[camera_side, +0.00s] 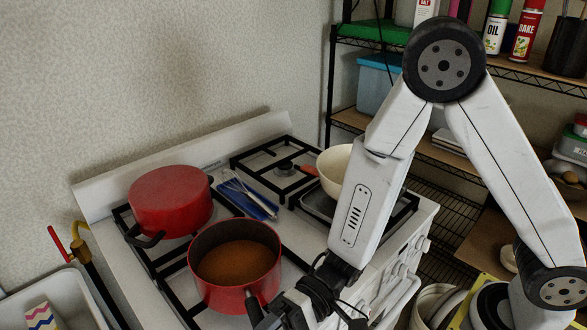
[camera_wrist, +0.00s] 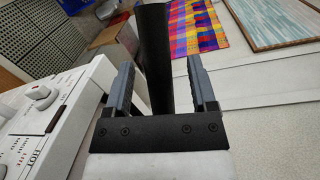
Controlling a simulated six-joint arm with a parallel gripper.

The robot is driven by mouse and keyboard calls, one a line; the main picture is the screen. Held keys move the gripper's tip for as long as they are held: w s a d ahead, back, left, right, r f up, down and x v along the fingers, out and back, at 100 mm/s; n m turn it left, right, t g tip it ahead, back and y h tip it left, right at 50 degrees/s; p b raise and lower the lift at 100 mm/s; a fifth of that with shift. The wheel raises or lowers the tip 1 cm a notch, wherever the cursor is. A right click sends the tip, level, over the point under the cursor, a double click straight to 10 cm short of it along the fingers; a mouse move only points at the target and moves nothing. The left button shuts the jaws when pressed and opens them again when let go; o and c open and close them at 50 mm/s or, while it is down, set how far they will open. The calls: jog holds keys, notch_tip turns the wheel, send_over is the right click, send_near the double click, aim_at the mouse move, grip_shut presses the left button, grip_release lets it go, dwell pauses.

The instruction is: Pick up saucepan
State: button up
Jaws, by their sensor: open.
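A red saucepan (camera_side: 235,290) with brown contents stands on the front burner of the white stove (camera_side: 156,262). Its dark handle (camera_side: 253,304) points toward the bottom of the side view. My gripper (camera_side: 265,318) is at the handle, partly cut off by the bottom edge. In the wrist view the two fingers of my gripper (camera_wrist: 160,66) are apart. The long black saucepan handle (camera_wrist: 155,45) runs between them, with a gap visible on the right side. The pan's body is not visible in the wrist view.
A red pot (camera_side: 170,200) with a dark handle sits on the burner behind. A cream bowl (camera_side: 335,168) and a whisk on a blue item (camera_side: 245,195) lie farther right. Stove knobs (camera_wrist: 40,93) are close left in the wrist view. A loaded shelf (camera_side: 460,155) stands at the right.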

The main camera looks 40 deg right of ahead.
jog(key=shift+c, duration=0.2)
dwell(0.3)
grip_shut()
dwell(1.3)
